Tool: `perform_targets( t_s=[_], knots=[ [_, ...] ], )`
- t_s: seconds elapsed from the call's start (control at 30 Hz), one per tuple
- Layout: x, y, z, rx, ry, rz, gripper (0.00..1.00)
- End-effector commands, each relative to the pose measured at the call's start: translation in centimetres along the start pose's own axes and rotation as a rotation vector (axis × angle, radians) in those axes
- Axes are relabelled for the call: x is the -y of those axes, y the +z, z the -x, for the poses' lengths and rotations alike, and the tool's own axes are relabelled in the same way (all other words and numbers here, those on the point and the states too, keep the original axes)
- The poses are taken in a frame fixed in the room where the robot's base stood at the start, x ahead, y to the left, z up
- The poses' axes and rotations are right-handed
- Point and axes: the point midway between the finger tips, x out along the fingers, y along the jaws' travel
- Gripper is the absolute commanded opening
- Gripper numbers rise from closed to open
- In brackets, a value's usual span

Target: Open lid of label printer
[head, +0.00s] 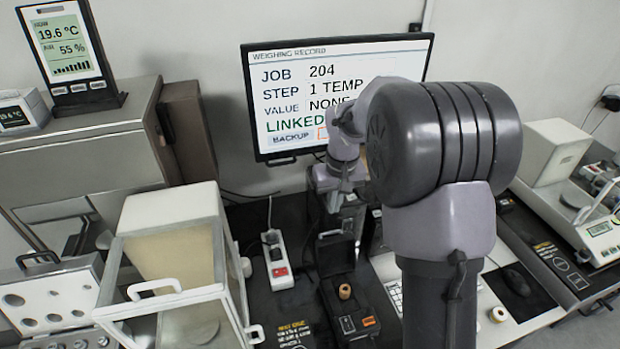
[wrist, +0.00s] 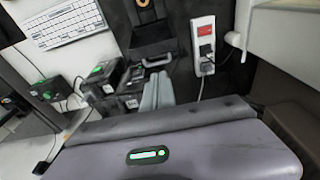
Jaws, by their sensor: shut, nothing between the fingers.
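The label printer (head: 352,306) is a black box on the dark bench, with a tan label roll (head: 345,291) and an orange button showing. Its lid (head: 335,254) stands raised at the back of the box, so the inside is exposed. In the wrist view the printer (wrist: 149,18) is at the top, with the dark lid (wrist: 152,47) and its pale handle (wrist: 158,61) nearest me. My gripper (wrist: 158,76) is shut and empty, with its grey fingertips close to the handle; contact cannot be told. In the head view my arm partly hides the area behind the lid.
A power strip (head: 276,260) lies left of the printer. A glass-sided balance enclosure (head: 177,240) stands further left. The monitor (head: 290,90) is behind. Several dark devices with green lights (wrist: 102,78) stand beside my fingers, with a keyboard (wrist: 64,23) beyond.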

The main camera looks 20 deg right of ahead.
Motion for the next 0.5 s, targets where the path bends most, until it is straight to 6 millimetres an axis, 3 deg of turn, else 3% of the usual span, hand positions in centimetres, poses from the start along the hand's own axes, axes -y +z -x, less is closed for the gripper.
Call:
perform_targets(
  t_s=[0.1,0.23,0.5],
  knots=[
    [-0.8,-0.8,-1.9,0.020,0.004,0.020,0.00],
    [-0.8,-0.7,-3.7,0.022,0.005,0.023,0.00],
    [-0.8,-0.5,-9.3,0.023,0.005,0.021,0.00]
  ],
)
